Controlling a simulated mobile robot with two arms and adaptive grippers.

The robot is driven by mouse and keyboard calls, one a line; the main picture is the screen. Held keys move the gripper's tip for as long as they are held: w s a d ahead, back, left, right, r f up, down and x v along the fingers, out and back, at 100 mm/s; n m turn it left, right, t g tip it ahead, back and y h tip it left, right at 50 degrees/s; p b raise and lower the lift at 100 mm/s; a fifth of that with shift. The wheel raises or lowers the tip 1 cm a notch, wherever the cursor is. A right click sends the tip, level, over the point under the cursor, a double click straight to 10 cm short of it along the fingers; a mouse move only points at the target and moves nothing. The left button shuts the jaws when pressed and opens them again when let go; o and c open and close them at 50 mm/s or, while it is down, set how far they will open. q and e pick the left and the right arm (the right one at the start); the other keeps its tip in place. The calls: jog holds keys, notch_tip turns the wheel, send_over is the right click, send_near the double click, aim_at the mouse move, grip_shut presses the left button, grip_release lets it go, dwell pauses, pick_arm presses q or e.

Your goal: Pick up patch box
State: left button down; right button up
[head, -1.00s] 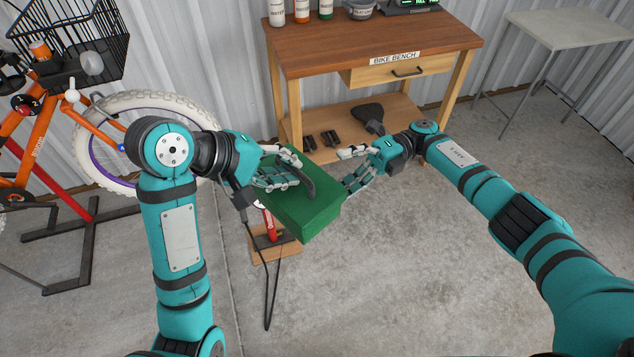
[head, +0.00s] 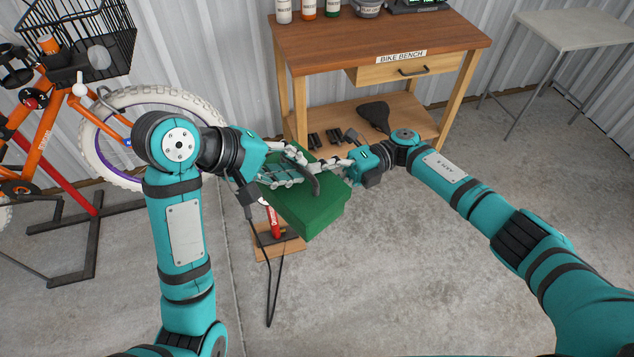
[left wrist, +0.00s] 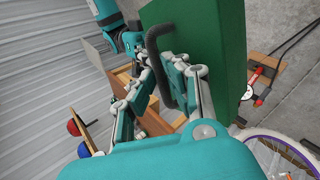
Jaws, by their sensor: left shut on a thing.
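The patch box appears to be the green box (head: 312,212) with a curved black handle (head: 312,180); no label on it is readable. It is tilted and held in the air in front of the bench. My left gripper (head: 287,174) is shut on it at the handle side, with its fingers around the handle. In the left wrist view, the green box (left wrist: 212,45) and black handle (left wrist: 156,48) show beside the left fingers (left wrist: 165,85). My right gripper (head: 333,164) is at the box's far right edge, its fingers over the top; its closure and contact are unclear.
A wooden bike bench (head: 375,50) stands behind, with bottles on top and small items on its lower shelf (head: 400,125). An orange bicycle (head: 50,130) on a stand is at left. A small wooden-based red stand (head: 275,238) is below the box. Floor at right is clear.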

jog(key=c, duration=0.5)
pick_arm(q)
jog(key=c, duration=1.3)
grip_release()
